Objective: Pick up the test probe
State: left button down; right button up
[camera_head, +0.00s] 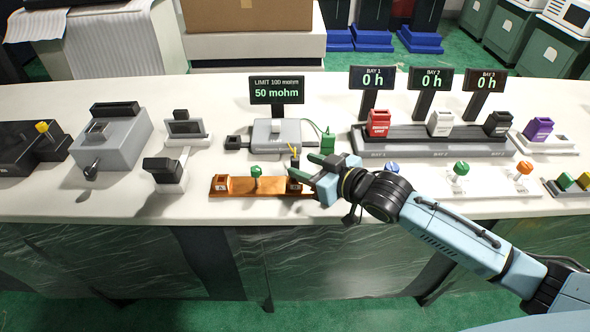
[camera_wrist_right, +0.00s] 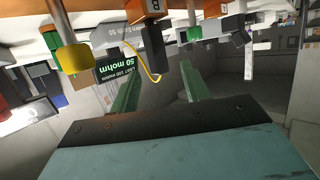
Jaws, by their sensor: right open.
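The test probe (camera_head: 295,162) seems to be the slim black piece standing upright at block B (camera_head: 293,186) on the orange-brown board (camera_head: 235,188), with a yellow wire at its top. In the right wrist view, which is upside down, the black probe (camera_wrist_right: 153,58) hangs from the orange block B (camera_wrist_right: 152,8), and its yellow wire curves aside. My right gripper (camera_head: 306,166) is open, its green fingers pointing left, close to the probe. In the wrist view the probe shows beyond the two fingertips (camera_wrist_right: 160,78), with no visible grip. My left gripper is out of view.
Behind the board stands a tester (camera_head: 277,133) under a display (camera_head: 277,90) reading 50 mohm. A green piece (camera_head: 327,143) is at its right. A green-topped lever (camera_head: 256,172) stands left of block B. The bay rack (camera_head: 430,146) lies beyond my right arm.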

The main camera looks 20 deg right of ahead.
aim_at(299, 163)
jog(key=shift+w+a+f, duration=0.15)
jog(key=shift+w+a, duration=0.15)
jog(key=shift+w, duration=0.15)
jog(key=b+x, duration=0.1)
jog(key=x, duration=0.3)
jog(key=shift+w, duration=0.15)
jog(key=shift+w+a+f, duration=0.15)
jog(key=shift+w, duration=0.1)
jog(key=c, duration=0.9)
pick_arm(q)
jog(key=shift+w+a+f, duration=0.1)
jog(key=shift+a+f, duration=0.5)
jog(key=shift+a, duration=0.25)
pick_arm(e)
grip_shut()
